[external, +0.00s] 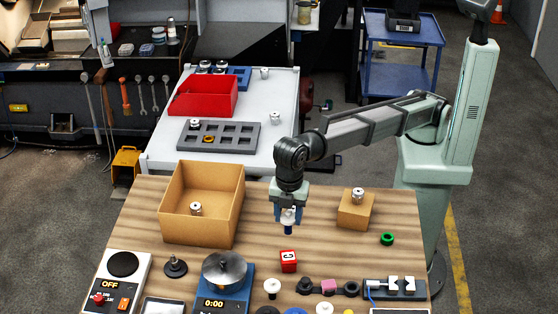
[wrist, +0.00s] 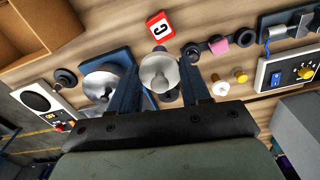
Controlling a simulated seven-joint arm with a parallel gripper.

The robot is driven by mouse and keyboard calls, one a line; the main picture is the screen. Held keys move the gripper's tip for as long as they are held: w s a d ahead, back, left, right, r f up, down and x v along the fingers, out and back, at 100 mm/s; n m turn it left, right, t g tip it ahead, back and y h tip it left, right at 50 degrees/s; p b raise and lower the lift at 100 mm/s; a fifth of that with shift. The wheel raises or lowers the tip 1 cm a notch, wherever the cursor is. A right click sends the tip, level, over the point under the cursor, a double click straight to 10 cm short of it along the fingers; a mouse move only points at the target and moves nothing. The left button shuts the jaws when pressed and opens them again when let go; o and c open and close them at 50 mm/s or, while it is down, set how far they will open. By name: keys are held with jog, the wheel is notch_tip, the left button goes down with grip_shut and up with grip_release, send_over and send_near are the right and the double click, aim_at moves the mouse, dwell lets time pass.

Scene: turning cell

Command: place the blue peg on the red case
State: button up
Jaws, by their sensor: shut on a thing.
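My gripper (external: 289,216) points down above the wooden table, with blue fingers shut on a peg. The peg has a pale metallic upper part between the fingers and a blue lower end, the blue peg (external: 288,229). The peg appears clear of the table. A small red block marked C (external: 289,261) lies on the table just in front of the gripper. A larger open red box (external: 203,96) stands on the white table behind; I cannot tell which is the red case.
An open cardboard box (external: 202,232) stands left and a small box with a metal part (external: 356,212) right. A scale (external: 224,276), a switch panel (external: 122,275), a green ring (external: 387,239) and several small knobs crowd the front. A grey compartment tray (external: 228,138) lies on the white table.

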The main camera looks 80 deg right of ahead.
jog(key=shift+d+m, duration=0.1)
jog(key=shift+m, duration=0.4)
jog(key=shift+f, duration=0.3)
send_over(288, 256)
jog(key=shift+f, duration=4.7)
jog(key=shift+f, duration=0.1)
jog(key=o, duration=1.2)
notch_tip(288, 256, up, 12)
jog(key=shift+r, duration=0.1)
